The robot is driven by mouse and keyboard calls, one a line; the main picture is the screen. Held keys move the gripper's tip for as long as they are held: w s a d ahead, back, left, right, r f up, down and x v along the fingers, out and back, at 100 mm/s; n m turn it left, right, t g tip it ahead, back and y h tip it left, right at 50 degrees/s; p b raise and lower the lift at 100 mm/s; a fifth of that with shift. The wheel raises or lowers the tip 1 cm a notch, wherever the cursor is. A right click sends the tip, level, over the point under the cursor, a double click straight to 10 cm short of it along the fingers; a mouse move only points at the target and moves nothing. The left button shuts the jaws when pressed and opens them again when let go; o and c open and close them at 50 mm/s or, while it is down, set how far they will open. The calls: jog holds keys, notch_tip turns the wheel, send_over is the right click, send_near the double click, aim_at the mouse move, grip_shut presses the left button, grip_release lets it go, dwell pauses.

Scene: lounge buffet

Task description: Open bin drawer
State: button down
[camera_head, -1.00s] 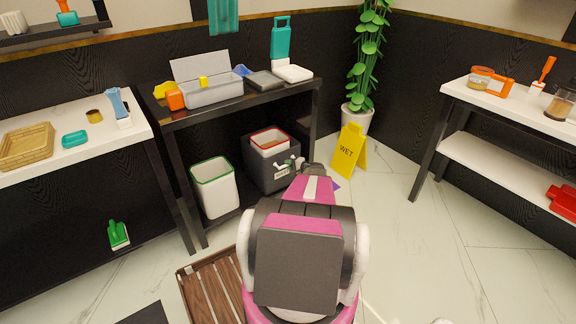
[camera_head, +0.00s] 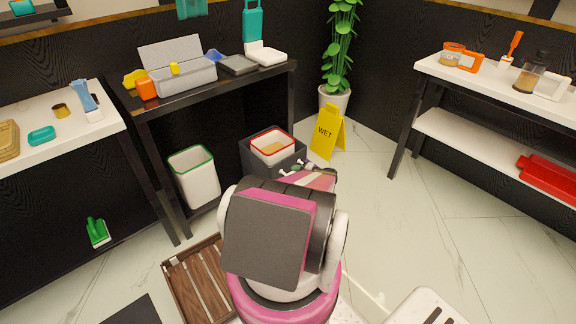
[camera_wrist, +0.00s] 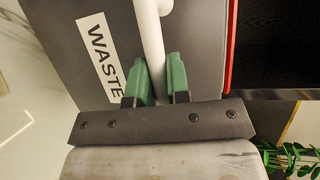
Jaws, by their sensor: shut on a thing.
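The waste drawer (camera_head: 247,158) is a dark grey box under the black table, holding a white inner bin with a red rim (camera_head: 272,147). It stands pulled out, its front toward me. In the wrist view its grey front (camera_wrist: 65,45) bears a white WASTE label (camera_wrist: 103,60) and a white bar handle (camera_wrist: 150,35). My gripper (camera_wrist: 157,82) has its green fingers on both sides of the handle, shut on it. In the head view my gripper (camera_head: 292,168) is at the drawer's front, partly hidden by my arm.
A green-rimmed white bin (camera_head: 194,177) stands left of the drawer under the black table (camera_head: 215,92). A yellow wet-floor sign (camera_head: 327,131) and a potted plant (camera_head: 335,97) stand to the right. A wooden slatted mat (camera_head: 195,280) lies in front.

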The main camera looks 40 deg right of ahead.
jog(key=shift+s+d, duration=0.15)
jog(key=shift+s, duration=1.65)
jog(key=c, duration=1.1)
grip_release()
jog(key=v, duration=1)
jog(key=shift+s+d, duration=0.25)
jog(key=shift+s, duration=0.05)
